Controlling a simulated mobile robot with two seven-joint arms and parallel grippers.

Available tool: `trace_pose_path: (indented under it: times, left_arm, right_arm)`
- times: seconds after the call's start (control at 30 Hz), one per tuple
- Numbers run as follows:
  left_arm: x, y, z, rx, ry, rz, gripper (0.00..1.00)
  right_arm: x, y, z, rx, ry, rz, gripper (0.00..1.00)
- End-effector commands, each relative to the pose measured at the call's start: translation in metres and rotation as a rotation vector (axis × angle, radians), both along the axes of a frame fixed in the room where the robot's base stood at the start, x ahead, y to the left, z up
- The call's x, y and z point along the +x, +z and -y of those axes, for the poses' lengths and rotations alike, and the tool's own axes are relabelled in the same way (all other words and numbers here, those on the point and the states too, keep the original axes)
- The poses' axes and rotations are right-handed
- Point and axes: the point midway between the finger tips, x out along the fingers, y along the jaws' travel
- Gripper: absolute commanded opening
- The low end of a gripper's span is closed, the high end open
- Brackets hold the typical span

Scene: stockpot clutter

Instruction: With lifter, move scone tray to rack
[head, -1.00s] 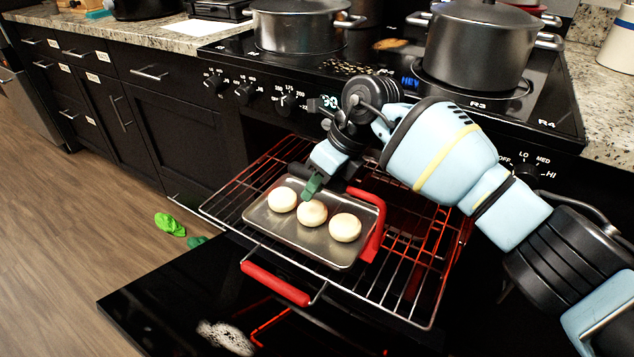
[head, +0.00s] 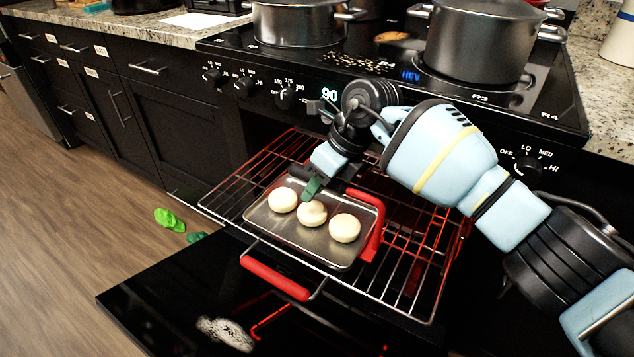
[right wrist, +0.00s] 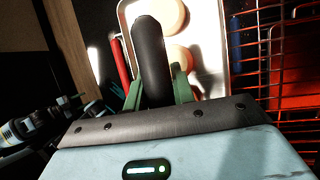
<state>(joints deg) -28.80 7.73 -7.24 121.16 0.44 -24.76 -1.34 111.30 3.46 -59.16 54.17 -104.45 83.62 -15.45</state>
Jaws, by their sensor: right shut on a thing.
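The scone tray (head: 285,236), a shallow grey metal pan with three pale round scones (head: 312,213), lies on the pulled-out wire rack (head: 408,285) of the oven. The lifter has a red bent part (head: 373,232) at the tray's right edge and a black handle. My right gripper (head: 318,183) is over the tray's far side, with a green fingertip close above the middle scone. In the right wrist view its green fingers are shut around the black lifter handle (right wrist: 150,55). Whether the lifter grips the tray's rim is unclear.
The rack has a red front grip (head: 275,279). The open black oven door (head: 165,290) lies below. Pots (head: 475,45) stand on the cooktop above, behind control knobs. A green object (head: 169,219) lies on the wooden floor to the left.

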Motion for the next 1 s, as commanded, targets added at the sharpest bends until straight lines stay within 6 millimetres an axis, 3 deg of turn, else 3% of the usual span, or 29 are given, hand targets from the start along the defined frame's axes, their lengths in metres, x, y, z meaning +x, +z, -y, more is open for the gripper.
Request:
trace_pose_path:
  times: [1.0]
  left_arm:
    - [-0.005,-0.005,0.000,0.000,0.000,-0.012,0.44]
  right_arm:
    - [0.000,-0.016,-0.001,0.003,0.001,0.004,0.02]
